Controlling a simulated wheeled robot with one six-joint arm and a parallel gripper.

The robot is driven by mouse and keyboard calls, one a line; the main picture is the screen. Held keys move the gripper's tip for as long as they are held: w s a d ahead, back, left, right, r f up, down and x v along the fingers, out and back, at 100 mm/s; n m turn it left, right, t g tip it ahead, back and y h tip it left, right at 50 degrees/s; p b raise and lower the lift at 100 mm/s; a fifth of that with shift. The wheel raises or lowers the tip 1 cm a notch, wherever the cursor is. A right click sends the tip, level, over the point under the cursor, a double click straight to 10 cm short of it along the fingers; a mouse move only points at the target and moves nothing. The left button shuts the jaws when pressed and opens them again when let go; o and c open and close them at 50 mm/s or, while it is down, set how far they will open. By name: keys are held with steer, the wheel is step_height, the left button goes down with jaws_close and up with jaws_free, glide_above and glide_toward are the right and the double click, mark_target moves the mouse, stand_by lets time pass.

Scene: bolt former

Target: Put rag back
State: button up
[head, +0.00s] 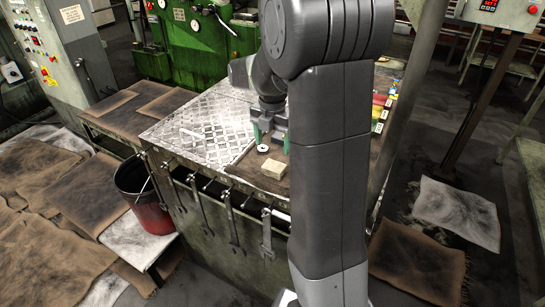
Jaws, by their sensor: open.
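My gripper (271,140) is open, with green fingertips pointing down over the bench (245,172). Nothing shows between the fingers. A small beige, block-like item (273,168) lies on the bench top just in front of the gripper, apart from it; it may be a folded rag, but I cannot tell. A small pale ring-like part (263,148) lies close under the fingers. My arm hides much of the right part of the bench.
A red-and-black bucket (137,190) stands left. Small coloured boxes (380,112) line the right edge. Stained cloths or sheets (418,262) lie on the floor.

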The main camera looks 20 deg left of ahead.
steer(key=shift+r, duration=1.5)
